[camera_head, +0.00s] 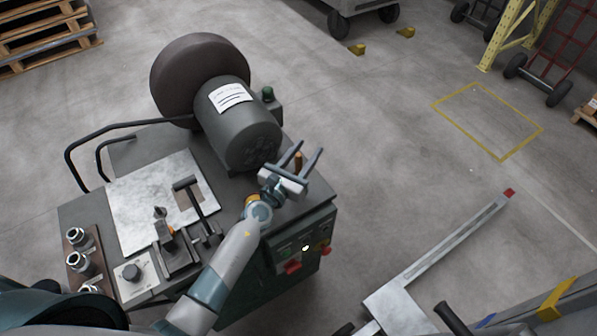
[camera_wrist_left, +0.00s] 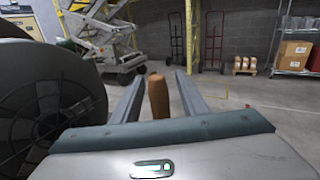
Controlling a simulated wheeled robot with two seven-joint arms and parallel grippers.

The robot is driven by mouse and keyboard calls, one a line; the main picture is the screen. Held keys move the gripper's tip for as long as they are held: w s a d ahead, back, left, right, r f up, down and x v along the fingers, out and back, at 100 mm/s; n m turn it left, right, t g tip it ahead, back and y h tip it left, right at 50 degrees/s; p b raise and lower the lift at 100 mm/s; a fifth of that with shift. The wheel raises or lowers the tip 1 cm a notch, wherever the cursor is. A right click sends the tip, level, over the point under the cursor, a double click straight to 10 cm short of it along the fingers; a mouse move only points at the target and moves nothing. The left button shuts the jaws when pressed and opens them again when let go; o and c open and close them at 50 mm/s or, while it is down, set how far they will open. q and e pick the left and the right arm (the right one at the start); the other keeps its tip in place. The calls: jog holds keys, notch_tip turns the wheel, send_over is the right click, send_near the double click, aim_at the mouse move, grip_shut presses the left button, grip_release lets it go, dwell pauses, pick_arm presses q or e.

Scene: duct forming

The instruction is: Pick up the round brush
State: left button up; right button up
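A brown wooden handle (camera_head: 298,161), which looks like that of the round brush, stands at the right end of the machine table, beside the grey motor. Its lower part is hidden behind my left gripper (camera_head: 309,148). In the left wrist view the rounded top of the handle (camera_wrist_left: 158,98) stands between my two fingers, with a visible gap on each side. My left gripper is open there and does not visibly grip the handle. The brush head is not visible. My right gripper is not in view.
The grey motor (camera_head: 240,125) and big dark wheel stand close left of my left gripper. A metal plate (camera_head: 150,200), a lever tool (camera_head: 192,210) and several metal fittings (camera_head: 80,262) lie on the table. Floor to the right is mostly clear.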

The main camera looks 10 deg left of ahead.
pick_arm(q)
grip_shut()
notch_tip(320, 180, up, 10)
jog(key=p, duration=0.5)
jog(key=shift+p, duration=0.35)
